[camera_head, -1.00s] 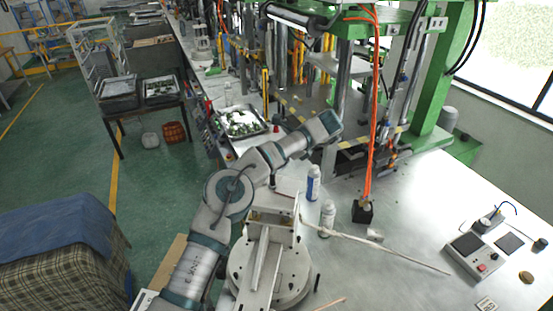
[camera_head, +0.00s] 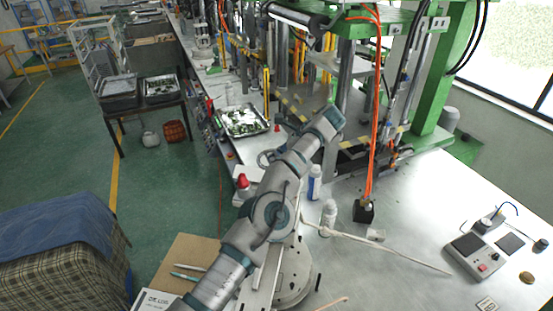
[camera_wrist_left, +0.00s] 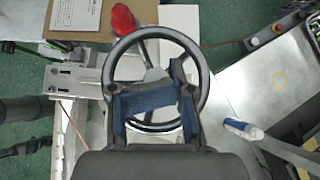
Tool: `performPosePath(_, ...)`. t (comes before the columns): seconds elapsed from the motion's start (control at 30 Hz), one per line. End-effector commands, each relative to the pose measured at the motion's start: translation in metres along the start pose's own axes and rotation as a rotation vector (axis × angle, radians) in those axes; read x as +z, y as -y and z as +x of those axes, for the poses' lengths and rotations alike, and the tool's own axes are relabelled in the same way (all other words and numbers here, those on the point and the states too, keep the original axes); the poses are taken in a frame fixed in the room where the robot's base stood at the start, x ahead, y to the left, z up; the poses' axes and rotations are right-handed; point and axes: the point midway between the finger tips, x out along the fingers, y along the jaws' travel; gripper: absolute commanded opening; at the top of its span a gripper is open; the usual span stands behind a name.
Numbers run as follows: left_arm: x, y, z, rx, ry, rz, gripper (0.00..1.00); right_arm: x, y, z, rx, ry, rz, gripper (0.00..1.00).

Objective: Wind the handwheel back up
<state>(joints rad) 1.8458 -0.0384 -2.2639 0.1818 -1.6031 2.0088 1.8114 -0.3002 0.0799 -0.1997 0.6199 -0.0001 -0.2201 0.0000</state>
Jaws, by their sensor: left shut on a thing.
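The handwheel (camera_wrist_left: 204,78) is a dark grey ring with spokes and a pale hub, and it fills the middle of the left wrist view. In the head view a part of its rim (camera_head: 264,158) shows beside my arm. My left gripper (camera_wrist_left: 152,90) reaches over the near side of the wheel, its blue-padded fingers shut on it. The exact contact on rim or spoke is partly hidden by the fingers. In the head view my left arm covers the gripper and much of the wheel. My right gripper is not in view.
White bottles (camera_head: 314,184) (camera_head: 328,213) stand right of my arm. A black block with orange hoses (camera_head: 364,211), a thin pale rod (camera_head: 400,256) and a control box (camera_head: 472,254) lie on the bench. A parts tray (camera_head: 245,121) sits behind.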

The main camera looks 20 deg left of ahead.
Motion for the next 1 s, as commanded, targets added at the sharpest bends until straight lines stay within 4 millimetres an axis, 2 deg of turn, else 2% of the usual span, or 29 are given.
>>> performPosePath(0.07, -0.0025, -0.0008, 0.0015, 0.006, -0.001, 0.005, 0.00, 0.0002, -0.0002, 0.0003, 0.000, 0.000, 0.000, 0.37)
performPosePath(0.1, -0.0025, -0.0009, 0.0012, 0.005, -0.001, 0.005, 0.25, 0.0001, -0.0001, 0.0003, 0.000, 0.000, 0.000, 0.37)
performPosePath(0.17, -0.0026, -0.0010, 0.0009, 0.005, -0.001, 0.005, 0.37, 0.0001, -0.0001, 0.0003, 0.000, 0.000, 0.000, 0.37)
performPosePath(0.6, -0.0011, -0.0010, -0.0014, 0.001, 0.001, 0.001, 0.37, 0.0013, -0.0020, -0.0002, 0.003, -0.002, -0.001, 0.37)
performPosePath(1.0, -0.0012, 0.0010, 0.0058, -0.035, 0.008, 0.072, 0.37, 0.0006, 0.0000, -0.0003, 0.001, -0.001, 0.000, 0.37)
